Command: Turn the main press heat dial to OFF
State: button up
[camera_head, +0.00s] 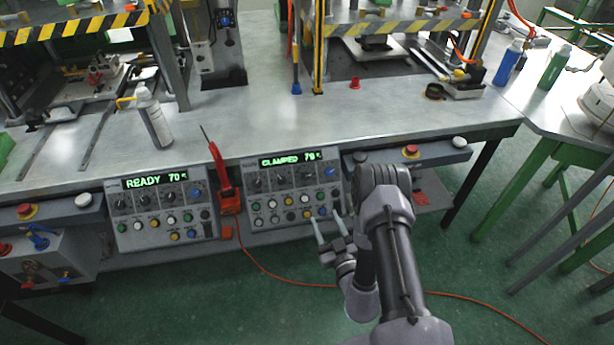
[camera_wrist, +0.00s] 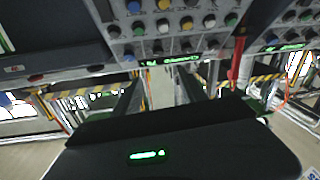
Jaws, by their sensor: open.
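The right control panel (camera_head: 293,190) has a green display reading CLAMPED and about 70. Below it are a row of black dials (camera_head: 281,182), a blue knob (camera_head: 331,173) and coloured buttons. The left control panel (camera_head: 163,206) has a similar layout and reads READY 70. The dial labels are too small to read, so I cannot tell which is the heat dial or where it points. My gripper (camera_head: 328,220) is open and empty, near the lower right part of the right panel. The wrist view shows that panel (camera_wrist: 172,29) upside down beyond the open fingers.
A red-handled tool (camera_head: 219,170) stands in a red holder between the panels. A red emergency button (camera_head: 411,151) sits on the bench edge to the right. A white bottle (camera_head: 152,115) stands on the bench. An orange cable (camera_head: 290,281) crosses the green floor.

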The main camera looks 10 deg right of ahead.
aim_at(307, 177)
jog(key=w+b, duration=0.1)
jog(key=w, duration=0.4)
jog(key=w+a+b, duration=0.1)
jog(key=w+b, duration=0.1)
jog(key=w, duration=0.4)
jog(key=w+b, duration=0.2)
jog(key=w, duration=0.4)
jog(key=shift+a+f, duration=0.2)
jog(key=shift+a, duration=0.1)
grip_shut()
